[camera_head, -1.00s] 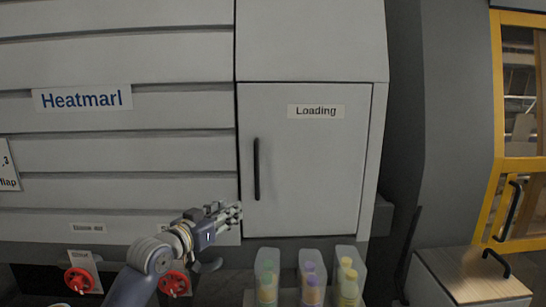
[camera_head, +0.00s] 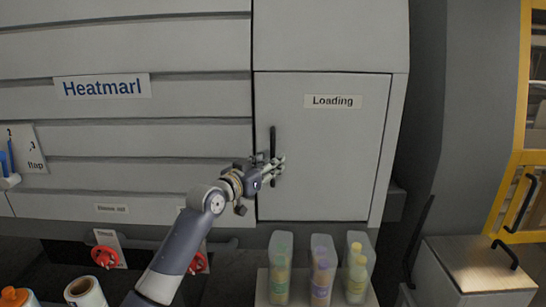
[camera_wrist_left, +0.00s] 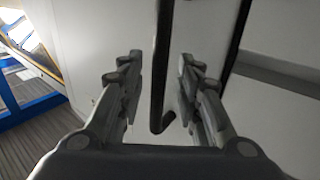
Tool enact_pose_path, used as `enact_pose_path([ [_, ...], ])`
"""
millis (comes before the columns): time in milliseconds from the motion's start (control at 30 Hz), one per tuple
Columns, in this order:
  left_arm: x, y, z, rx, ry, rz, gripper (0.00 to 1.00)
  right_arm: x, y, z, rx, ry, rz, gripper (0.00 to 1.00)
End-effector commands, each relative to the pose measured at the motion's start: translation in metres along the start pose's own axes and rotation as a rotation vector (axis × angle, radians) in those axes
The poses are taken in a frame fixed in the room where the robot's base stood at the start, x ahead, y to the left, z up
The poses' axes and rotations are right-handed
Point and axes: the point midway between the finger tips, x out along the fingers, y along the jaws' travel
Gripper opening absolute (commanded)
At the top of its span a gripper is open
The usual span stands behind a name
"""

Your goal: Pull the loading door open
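The loading door (camera_head: 335,150) is a flat grey panel with a "Loading" label near its top, and it looks shut. Its black vertical bar handle (camera_head: 273,150) is on the door's left side. My left gripper (camera_head: 279,166) is at the lower part of the handle. In the left wrist view, the gripper (camera_wrist_left: 160,80) is open, with one finger on each side of the handle (camera_wrist_left: 160,100) and visible gaps between. The handle's lower end bends in toward the door. My right gripper is not in view.
Three clear bins of bottles (camera_head: 321,270) stand below the door. Red valve wheels (camera_head: 105,257) are at the lower left. A wood-topped box (camera_head: 485,265) and a yellow-framed door (camera_head: 512,190) are at the right.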

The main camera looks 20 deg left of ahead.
Motion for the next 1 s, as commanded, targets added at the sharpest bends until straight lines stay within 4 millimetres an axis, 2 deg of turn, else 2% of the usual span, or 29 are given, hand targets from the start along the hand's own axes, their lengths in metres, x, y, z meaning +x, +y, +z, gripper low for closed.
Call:
enact_pose_path([
  [200, 0.012, 0.0, 0.0, 0.0, -0.001, 0.0, 0.32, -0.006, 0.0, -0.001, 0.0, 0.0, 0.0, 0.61],
  [533, 0.014, 0.0, 0.001, 0.0, -0.001, 0.0, 0.32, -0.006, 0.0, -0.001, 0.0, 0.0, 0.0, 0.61],
  [667, 0.014, 0.0, 0.001, 0.0, -0.001, 0.0, 0.03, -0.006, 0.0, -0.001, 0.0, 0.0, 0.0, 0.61],
  [700, 0.014, 0.0, 0.001, 0.0, -0.001, 0.0, 0.0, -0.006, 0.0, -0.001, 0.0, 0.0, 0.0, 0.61],
  [1000, 0.015, 0.001, 0.002, 0.0, -0.001, 0.004, 0.0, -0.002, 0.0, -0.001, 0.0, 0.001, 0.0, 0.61],
])
